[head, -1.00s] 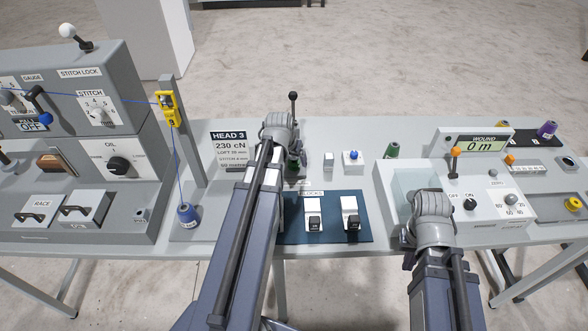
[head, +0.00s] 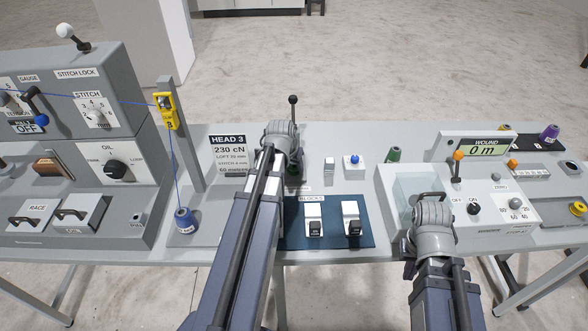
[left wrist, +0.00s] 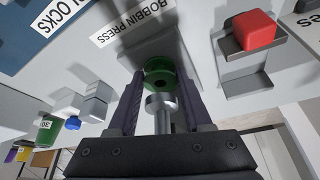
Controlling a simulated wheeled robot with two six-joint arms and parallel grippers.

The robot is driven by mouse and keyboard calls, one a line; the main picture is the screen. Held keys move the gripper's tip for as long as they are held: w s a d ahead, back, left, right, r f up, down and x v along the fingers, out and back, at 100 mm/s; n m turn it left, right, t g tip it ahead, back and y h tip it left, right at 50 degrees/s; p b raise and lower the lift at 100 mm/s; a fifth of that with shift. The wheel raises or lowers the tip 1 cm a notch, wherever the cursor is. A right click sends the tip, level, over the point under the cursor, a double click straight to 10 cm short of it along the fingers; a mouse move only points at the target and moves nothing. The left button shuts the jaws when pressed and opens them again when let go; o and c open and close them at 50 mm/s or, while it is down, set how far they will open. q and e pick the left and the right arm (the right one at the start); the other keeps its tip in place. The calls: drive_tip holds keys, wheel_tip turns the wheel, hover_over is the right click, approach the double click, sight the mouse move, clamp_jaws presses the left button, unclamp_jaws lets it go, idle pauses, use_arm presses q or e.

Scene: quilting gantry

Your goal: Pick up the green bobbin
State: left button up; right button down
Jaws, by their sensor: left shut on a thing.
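The green bobbin (left wrist: 158,76) sits at the bobbin press, between the two dark fingers of my left gripper (left wrist: 160,92) in the left wrist view. The fingers are shut on its sides. A metal plunger of the press stands in front of it in that view. In the head view only a bit of green (head: 294,168) shows beside my left wrist, which hides most of the bobbin and the fingers. My right gripper (head: 409,270) is low at the right in the head view, mostly hidden by its own wrist, so its jaws cannot be judged.
The press lever (head: 292,101) rises behind my left wrist. A green thread cone (head: 394,154) and a blue knob (head: 354,159) stand to its right. A blue mat (head: 333,243) with two blocks lies in front. A red block (left wrist: 250,30) sits beside the press in the wrist view.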

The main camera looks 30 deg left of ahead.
use_arm(q)
clamp_jaws()
drive_tip(key=shift+r, duration=0.1)
